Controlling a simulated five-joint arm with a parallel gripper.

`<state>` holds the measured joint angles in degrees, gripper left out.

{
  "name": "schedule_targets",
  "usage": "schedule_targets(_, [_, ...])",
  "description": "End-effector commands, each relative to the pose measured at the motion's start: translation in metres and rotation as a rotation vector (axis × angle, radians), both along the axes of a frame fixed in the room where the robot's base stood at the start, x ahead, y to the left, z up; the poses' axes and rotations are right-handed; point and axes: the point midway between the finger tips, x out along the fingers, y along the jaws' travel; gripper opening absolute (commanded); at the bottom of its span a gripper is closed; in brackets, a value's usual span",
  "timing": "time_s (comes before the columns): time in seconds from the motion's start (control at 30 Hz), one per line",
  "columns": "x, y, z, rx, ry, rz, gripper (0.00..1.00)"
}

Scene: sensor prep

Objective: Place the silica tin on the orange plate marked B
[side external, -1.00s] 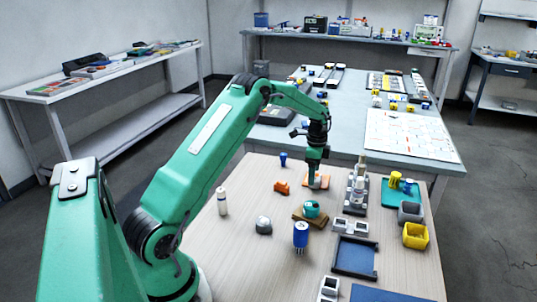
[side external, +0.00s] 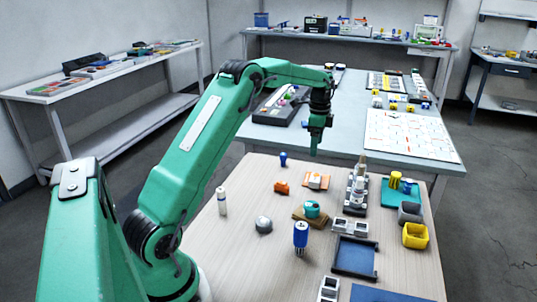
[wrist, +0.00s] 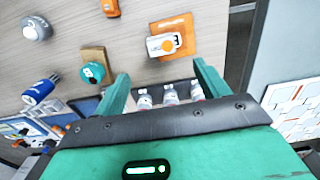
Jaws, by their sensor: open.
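The orange plate (side external: 323,186) lies on the wooden table; it also shows in the wrist view (wrist: 184,22). On it rests a small white piece with a round orange top (wrist: 164,44), overhanging the plate's edge in that view. This may be the silica tin, but I cannot read a label. The plate's B mark cannot be made out. My gripper (side external: 314,152) is raised above the table's far side, near the plate and apart from it. In the wrist view its two fingers (wrist: 165,80) are spread with nothing held between them.
A teal round item (side external: 312,208) sits on a brown block. A grey domed item (side external: 263,225), blue cylinder (side external: 301,234) and white bottle (side external: 221,201) stand nearby. A rack of bottles (side external: 356,190) is right of the plate. A yellow bin (side external: 415,236) is at the right edge.

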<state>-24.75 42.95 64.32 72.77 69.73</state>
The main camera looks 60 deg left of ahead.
Motion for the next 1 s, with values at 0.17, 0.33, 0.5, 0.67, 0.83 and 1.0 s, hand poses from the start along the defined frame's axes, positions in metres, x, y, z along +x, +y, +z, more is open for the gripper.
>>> schedule_targets(0.17, [0.000, 0.000, 0.000, 0.001, -0.001, 0.000, 0.74])
schedule_targets(0.33, [0.000, 0.000, 0.000, 0.001, -0.001, 0.000, 0.74])
schedule_targets(0.5, [0.000, -0.001, 0.002, 0.001, -0.003, 0.002, 0.74])
schedule_targets(0.67, [-0.003, -0.010, 0.013, 0.006, -0.015, 0.020, 0.74])
schedule_targets(0.83, [-0.012, -0.031, 0.038, 0.016, -0.045, 0.066, 0.74])
schedule_targets(1.0, [-0.030, -0.060, 0.069, 0.026, -0.087, 0.133, 0.74])
